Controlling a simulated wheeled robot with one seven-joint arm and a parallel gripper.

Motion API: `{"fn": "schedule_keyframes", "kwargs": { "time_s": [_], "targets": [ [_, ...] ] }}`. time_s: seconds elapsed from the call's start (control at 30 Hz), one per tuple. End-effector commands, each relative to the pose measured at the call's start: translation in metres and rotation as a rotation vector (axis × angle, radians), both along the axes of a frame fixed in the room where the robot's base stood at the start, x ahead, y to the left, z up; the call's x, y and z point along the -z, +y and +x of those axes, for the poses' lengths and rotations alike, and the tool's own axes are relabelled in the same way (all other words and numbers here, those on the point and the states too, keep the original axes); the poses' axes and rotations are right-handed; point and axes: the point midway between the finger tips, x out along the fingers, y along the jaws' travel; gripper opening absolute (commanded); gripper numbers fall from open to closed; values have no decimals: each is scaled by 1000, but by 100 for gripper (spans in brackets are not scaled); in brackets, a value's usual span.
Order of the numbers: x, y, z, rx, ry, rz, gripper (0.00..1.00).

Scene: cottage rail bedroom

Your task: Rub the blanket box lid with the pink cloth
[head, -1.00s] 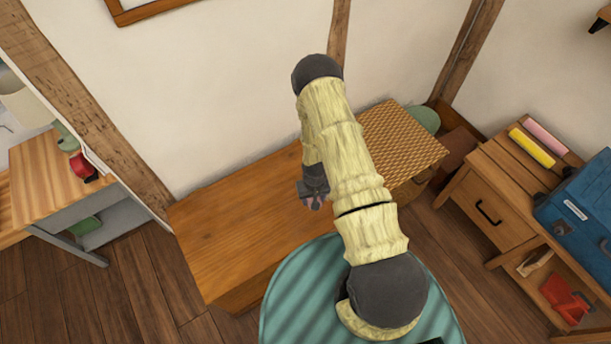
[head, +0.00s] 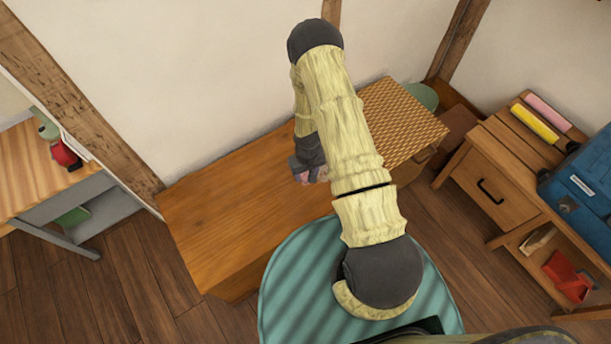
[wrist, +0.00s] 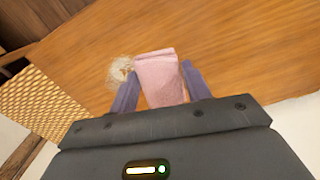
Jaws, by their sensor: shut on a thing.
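The blanket box lid (head: 225,215) is a long orange-brown wooden top against the wall; its bare wood also fills much of the wrist view (wrist: 235,45). My gripper (head: 308,175) is over the lid. In the wrist view my gripper (wrist: 159,82) is shut on the folded pink cloth (wrist: 160,75), which sits between its two fingers. A whitish, patchy mark (wrist: 121,70) shows on the lid just left of the cloth. I cannot tell whether the cloth touches the lid. In the head view my arm hides part of the lid, and only a bit of pink shows.
A woven panel (head: 405,120) covers the box's right end. A nightstand (head: 490,185) at right bears a yellow roll, a pink roll and a blue case (head: 582,195). A round teal-striped surface (head: 295,285) is in front. A desk stands at left.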

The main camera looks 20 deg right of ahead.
Motion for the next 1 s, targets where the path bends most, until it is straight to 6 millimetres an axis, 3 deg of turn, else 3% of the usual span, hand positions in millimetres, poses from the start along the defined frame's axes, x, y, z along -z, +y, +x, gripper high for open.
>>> {"fn": "schedule_keyframes", "kwargs": {
  "time_s": [0.03, 0.3, 0.6, 1.0],
  "targets": [
    [14, 0, 5, -25, -5, 2, 27],
    [27, 0, 17, -171, -6, -1, 27],
    [26, -2, 22, -273, -7, -12, 27],
    [26, -2, 22, -275, -5, -13, 27]
  ]
}}
